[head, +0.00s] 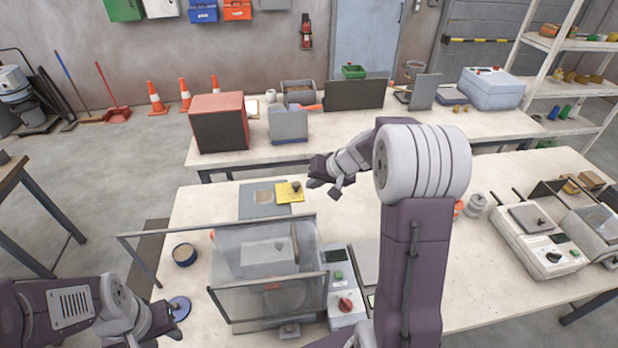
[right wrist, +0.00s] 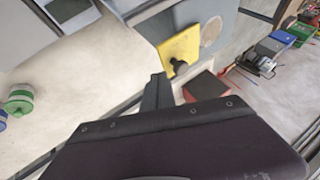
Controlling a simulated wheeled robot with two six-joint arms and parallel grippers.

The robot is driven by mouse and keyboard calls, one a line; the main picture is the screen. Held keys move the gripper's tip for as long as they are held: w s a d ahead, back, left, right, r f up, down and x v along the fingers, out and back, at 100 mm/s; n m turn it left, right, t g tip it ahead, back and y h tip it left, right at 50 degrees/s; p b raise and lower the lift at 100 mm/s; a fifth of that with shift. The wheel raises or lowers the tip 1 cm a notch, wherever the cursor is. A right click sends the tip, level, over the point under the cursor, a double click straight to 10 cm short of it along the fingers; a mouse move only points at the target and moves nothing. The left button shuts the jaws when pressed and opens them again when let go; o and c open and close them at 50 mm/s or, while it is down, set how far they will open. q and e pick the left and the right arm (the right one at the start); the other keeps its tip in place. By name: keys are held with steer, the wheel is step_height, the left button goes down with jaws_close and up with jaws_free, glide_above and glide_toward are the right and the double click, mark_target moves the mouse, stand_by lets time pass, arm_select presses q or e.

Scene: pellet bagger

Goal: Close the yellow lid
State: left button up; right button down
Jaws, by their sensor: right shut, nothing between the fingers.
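The yellow lid (head: 288,193) is a flat square plate with a dark knob (head: 296,187). It lies on a grey panel (head: 252,209), to the right of a pale opening (head: 264,197) that is largely uncovered. In the right wrist view the yellow lid (right wrist: 178,48), its knob (right wrist: 179,67) and the opening (right wrist: 210,32) lie just past the fingers. My right gripper (head: 314,183) is shut and empty, just right of the lid; I cannot tell whether it touches it. My left gripper (head: 172,322) is low at the left, by a blue disc; its finger gap is unclear.
A clear guard (head: 265,250) on a frame stands in front of the panel. A round blue-rimmed tub (head: 184,254) and the blue disc (head: 180,308) are to its left. A control box (head: 342,285) with a red knob is to its right. The table around the lid is fairly clear.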

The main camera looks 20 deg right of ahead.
mark_target(281, 197)
arm_select(q)
steer(key=shift+r, duration=0.3)
arm_select(e)
steer(key=shift+w+a, duration=0.4)
steer(key=shift+a, duration=0.25)
steer(key=a, duration=0.2)
steer(key=w+a, duration=0.1)
steer(key=a, duration=0.5)
steer(key=shift+w, duration=0.35)
steer(key=shift+d, duration=0.25)
arm_select(q)
steer(key=shift+s+d, duration=0.15)
arm_select(e)
steer(key=shift+a, duration=0.15)
